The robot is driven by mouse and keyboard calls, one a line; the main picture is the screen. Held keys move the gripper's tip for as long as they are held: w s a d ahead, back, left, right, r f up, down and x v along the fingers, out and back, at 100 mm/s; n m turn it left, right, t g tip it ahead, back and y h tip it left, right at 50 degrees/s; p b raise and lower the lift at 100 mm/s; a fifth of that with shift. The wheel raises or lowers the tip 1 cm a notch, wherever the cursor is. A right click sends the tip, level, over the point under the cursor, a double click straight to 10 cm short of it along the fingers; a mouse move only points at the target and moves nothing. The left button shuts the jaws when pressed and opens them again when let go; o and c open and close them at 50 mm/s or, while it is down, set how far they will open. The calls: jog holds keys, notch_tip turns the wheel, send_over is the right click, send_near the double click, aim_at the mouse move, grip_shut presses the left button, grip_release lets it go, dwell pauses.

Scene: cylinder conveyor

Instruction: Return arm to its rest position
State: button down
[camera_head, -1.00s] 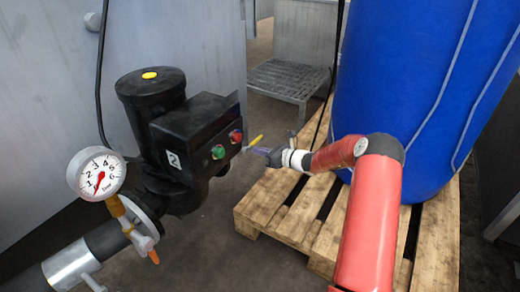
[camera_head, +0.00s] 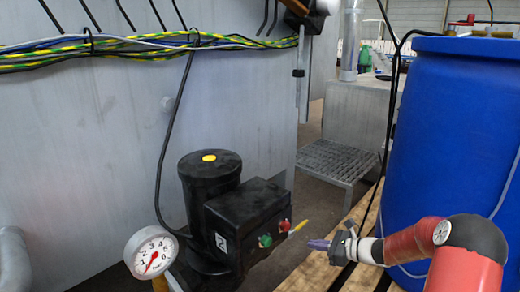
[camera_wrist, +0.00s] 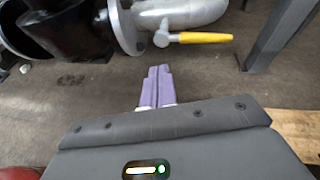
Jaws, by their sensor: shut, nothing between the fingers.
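My gripper (camera_head: 318,244) is at the end of my red arm, in the lower right of the head view. Its purple fingers point left toward the black motor box (camera_head: 250,222), with a gap between them. In the wrist view the two purple fingers (camera_wrist: 155,86) lie together, shut, with nothing between them. Beyond them the wrist view shows dark floor.
A black pump with a pressure gauge (camera_head: 151,252) stands at lower left. A yellow-handled valve (camera_wrist: 190,38) lies ahead of the fingers. A blue barrel (camera_head: 448,130) stands at right by a wooden pallet (camera_head: 308,272). Cables (camera_head: 150,45) run along the grey wall.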

jog(key=s+a+r+n+g+h+p, duration=0.25)
jog(key=s+a+r+n, duration=0.25)
jog(key=s+r+n, duration=0.3)
jog(key=s+a+r+n+g+h+p, duration=0.2)
jog(key=s+a+r+n+g+h, duration=0.25)
jog(key=s+r, duration=0.5)
jog(key=s+d+r+n+t+h+p, duration=0.2)
jog(key=s+r+n, duration=0.3)
jog(key=s, duration=0.4)
jog(key=s+d+r+n+t+h+p, duration=0.2)
jog(key=s+r+n, duration=0.3)
jog(key=s, duration=0.4)
jog(key=shift+s+n+t+h, duration=0.3)
jog(key=shift+s+n+h, duration=0.05)
jog(key=shift+n+h, duration=0.3)
jog(key=shift+r, duration=0.15)
